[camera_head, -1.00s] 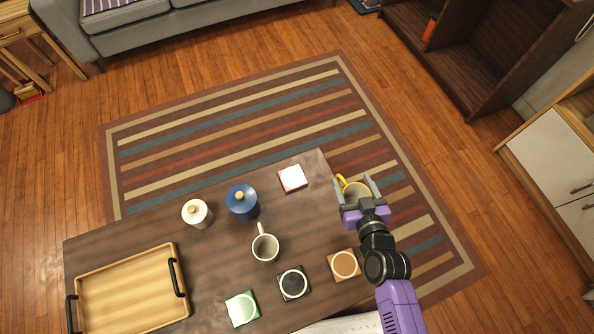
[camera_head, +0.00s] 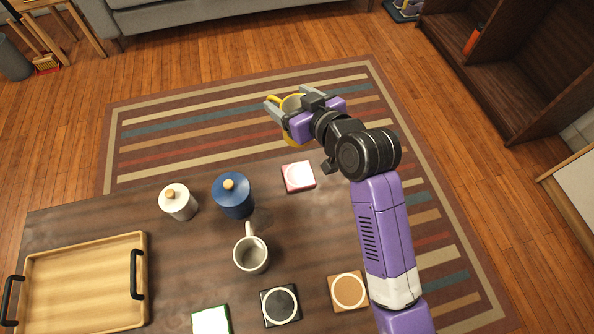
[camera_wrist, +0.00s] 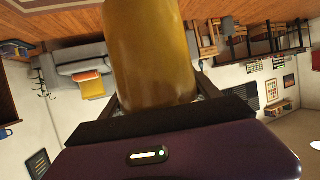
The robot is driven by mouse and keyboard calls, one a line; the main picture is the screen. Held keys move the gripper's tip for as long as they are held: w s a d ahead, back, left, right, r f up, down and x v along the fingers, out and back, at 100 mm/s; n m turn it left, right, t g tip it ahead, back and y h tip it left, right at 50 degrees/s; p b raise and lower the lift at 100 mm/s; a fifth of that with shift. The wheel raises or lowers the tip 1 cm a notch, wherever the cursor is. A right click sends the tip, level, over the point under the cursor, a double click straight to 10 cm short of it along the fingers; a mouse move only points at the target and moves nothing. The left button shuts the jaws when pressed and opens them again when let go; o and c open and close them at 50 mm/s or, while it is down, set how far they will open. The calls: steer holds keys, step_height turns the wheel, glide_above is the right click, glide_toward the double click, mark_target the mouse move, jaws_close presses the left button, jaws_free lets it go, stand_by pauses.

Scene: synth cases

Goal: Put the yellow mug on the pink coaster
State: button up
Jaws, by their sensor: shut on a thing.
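The yellow mug (camera_head: 292,104) is held between the fingers of my gripper (camera_head: 284,110), up in the air beyond the far edge of the table in the head view. In the wrist view the mug (camera_wrist: 150,50) fills the upper middle between the fingers. My gripper hides part of it in the head view. The pink coaster (camera_head: 298,177) lies flat near the table's far right corner, with a pale round centre and nothing on it. The gripper shows above and slightly left of it in the picture.
On the table (camera_head: 180,255) stand a white lidded jar (camera_head: 178,203), a blue lidded jar (camera_head: 233,198) and a grey-white mug (camera_head: 250,255). Brown (camera_head: 348,291), black (camera_head: 281,306) and green (camera_head: 211,320) coasters lie nearer. A wooden tray (camera_head: 142,240) is at left.

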step_height(320, 180, down, 19)
steer(key=b, duration=0.6)
steer(key=shift+f, duration=0.2)
steer(key=shift+f+b, duration=0.15)
steer(key=shift+b, duration=0.2)
steer(key=o, duration=1.7)
steer(key=shift+c, duration=0.2)
steer(key=shift+r, duration=0.2)
steer(key=p+v, duration=0.3)
steer(key=v, duration=0.9)
